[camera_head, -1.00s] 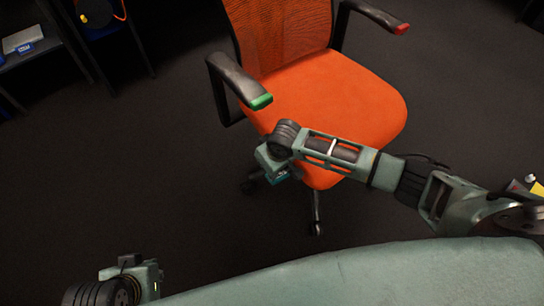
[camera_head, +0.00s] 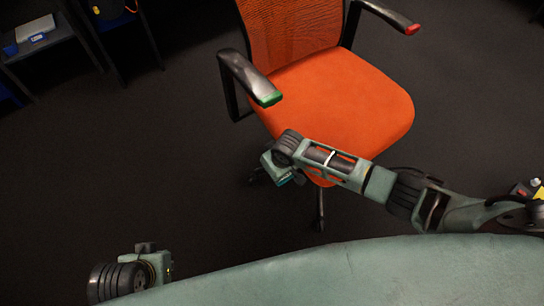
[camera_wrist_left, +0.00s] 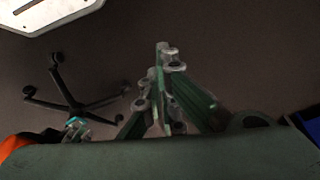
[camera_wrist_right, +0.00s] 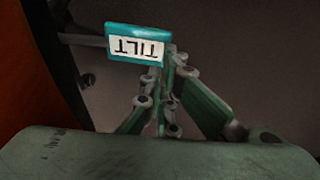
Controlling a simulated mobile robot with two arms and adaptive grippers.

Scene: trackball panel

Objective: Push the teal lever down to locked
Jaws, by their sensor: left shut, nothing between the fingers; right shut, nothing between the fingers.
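The teal lever (camera_wrist_right: 137,44) is a flat paddle labelled TILT, upside down in the right wrist view, on a dark rod beside the orange chair seat. A small teal patch (camera_head: 285,181) shows beside my right wrist in the head view, below the seat's left front. My right gripper (camera_wrist_right: 174,52) is shut and empty; its fingertips appear just right of the paddle, and I cannot tell whether they touch. My left gripper (camera_wrist_left: 165,50) is shut and empty, over open floor. In the head view its wrist is at the lower left and its fingers are hidden.
The orange chair (camera_head: 340,100) has a green-tipped left armrest (camera_head: 251,80) and a red-tipped right one (camera_head: 388,17). Its star base (camera_wrist_left: 72,105) shows in the left wrist view. Dark shelves (camera_head: 50,45) stand at the upper left. The floor between is clear.

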